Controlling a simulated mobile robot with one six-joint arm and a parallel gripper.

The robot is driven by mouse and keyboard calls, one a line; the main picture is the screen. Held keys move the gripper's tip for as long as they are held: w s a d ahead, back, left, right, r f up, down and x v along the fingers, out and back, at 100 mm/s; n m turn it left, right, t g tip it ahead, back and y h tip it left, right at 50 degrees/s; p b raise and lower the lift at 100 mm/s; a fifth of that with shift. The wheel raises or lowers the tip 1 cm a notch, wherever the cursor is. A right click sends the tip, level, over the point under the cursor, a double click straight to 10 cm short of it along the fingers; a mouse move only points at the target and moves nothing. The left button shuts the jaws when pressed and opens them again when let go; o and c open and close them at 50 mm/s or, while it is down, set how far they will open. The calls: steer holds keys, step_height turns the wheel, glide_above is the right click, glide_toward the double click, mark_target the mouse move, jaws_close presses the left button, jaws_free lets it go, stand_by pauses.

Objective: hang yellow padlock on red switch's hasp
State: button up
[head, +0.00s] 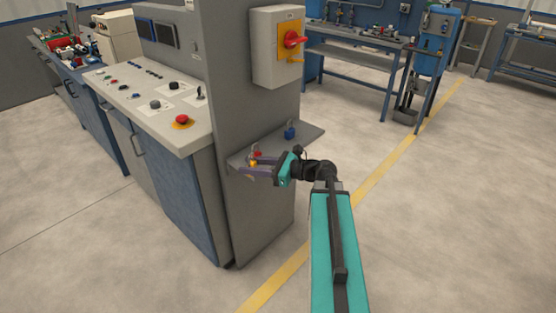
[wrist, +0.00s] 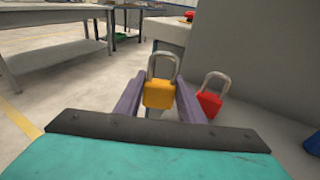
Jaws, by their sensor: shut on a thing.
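The yellow padlock (wrist: 158,95) is upright, shackle up, between the two purple fingers of my gripper (wrist: 159,104) in the wrist view. In the head view the padlock (head: 253,163) is small and partly hidden by my gripper (head: 250,168), which is shut on it at the small shelf. The red switch (head: 292,40) is a red rotary handle on a yellow plate, on a grey box higher up the panel. A small orange-yellow part, apparently its hasp (head: 296,60), sticks out below the handle.
A red padlock (wrist: 210,103) stands close beside the yellow one. A blue padlock (head: 290,133) stands farther along the shelf (head: 312,134). The tall grey panel (head: 228,110) rises at the shelf's side. Open floor lies to the right.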

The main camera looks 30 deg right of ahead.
steer(key=a+f+n+g+y, duration=0.1)
steer(key=a, duration=0.9)
steer(key=w+a+n+g+y, duration=0.1)
steer(key=a+n+g+y, duration=0.1)
steer(key=a, duration=0.8)
steer(key=shift+f+g, duration=0.3)
steer(key=shift+f, duration=0.1)
